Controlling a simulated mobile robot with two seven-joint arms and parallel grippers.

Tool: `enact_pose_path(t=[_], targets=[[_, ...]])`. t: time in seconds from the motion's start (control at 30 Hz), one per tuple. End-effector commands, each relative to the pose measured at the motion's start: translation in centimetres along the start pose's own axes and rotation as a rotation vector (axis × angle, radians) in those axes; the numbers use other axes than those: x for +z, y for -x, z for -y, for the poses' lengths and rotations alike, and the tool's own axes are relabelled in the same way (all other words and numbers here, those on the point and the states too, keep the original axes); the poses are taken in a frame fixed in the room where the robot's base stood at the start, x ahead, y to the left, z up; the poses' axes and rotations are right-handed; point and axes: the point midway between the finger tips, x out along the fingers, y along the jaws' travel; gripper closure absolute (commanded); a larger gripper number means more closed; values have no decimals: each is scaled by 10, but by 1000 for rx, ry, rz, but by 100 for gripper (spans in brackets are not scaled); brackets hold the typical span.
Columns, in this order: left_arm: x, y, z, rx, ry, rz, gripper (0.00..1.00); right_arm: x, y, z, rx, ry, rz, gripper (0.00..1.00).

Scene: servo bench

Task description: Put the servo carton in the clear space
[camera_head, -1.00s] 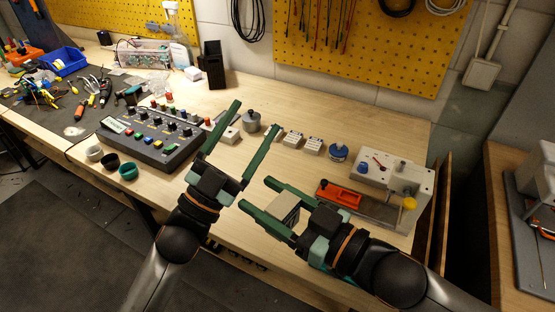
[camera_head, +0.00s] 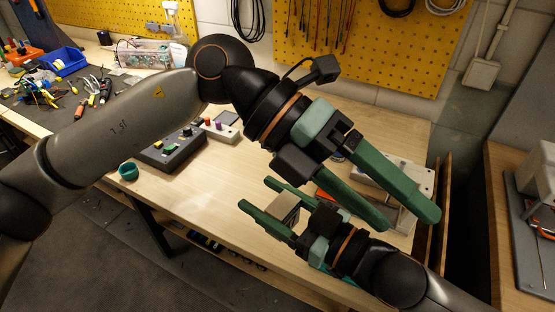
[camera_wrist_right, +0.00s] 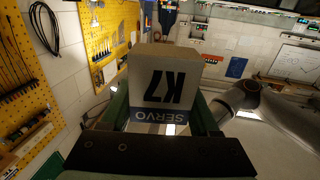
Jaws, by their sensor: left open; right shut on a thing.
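The servo carton (camera_head: 287,208) is a small box held in my right gripper (camera_head: 258,194) near the table's front edge. In the right wrist view the carton (camera_wrist_right: 165,75) shows a brownish-grey face marked "K7" and a blue band reading "SERVO", upside down in the picture, between the two fingers of the gripper (camera_wrist_right: 162,112). My left gripper (camera_head: 406,216) is open and empty, its long green fingers reaching over the grey fixture at the right. Its arm crosses the head view and hides the table's back middle. I cannot tell the finger height.
The wooden table (camera_head: 190,195) has bare room left of the carton. A black control box (camera_head: 172,152), a white-topped box (camera_head: 222,128) and a green cup (camera_head: 128,171) stand further left. The grey fixture (camera_head: 422,183) and an orange part (camera_head: 325,196) are partly hidden at right.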

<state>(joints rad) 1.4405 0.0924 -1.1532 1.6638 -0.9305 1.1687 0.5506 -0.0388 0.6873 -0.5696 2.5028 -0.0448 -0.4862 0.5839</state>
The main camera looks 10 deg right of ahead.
Motion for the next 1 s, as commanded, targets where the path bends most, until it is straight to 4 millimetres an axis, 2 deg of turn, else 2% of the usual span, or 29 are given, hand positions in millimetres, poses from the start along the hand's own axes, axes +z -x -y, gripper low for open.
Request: enact_pose_path(t=[0.17, 0.3, 0.5, 0.6, 0.77, 1.0], targets=[[-6, 16, -33, 375, -42, -72, 24, 0, 0, 0, 0, 0, -1, 94], [-7, 45, -55, 654, -45, -96, 24, 0, 0, 0, 0, 0, -1, 94], [-6, 88, -71, 948, -27, -98, 24, 0, 0, 0, 0, 0, -1, 94], [-6, 101, -73, 1026, -19, -95, 24, 0, 0, 0, 0, 0, 0, 94], [-7, 105, -80, 1069, -12, -93, 24, 0, 0, 0, 0, 0, -1, 94], [-10, 87, -112, 1066, -12, -95, 24, 0, 0, 0, 0, 0, -1, 94]])
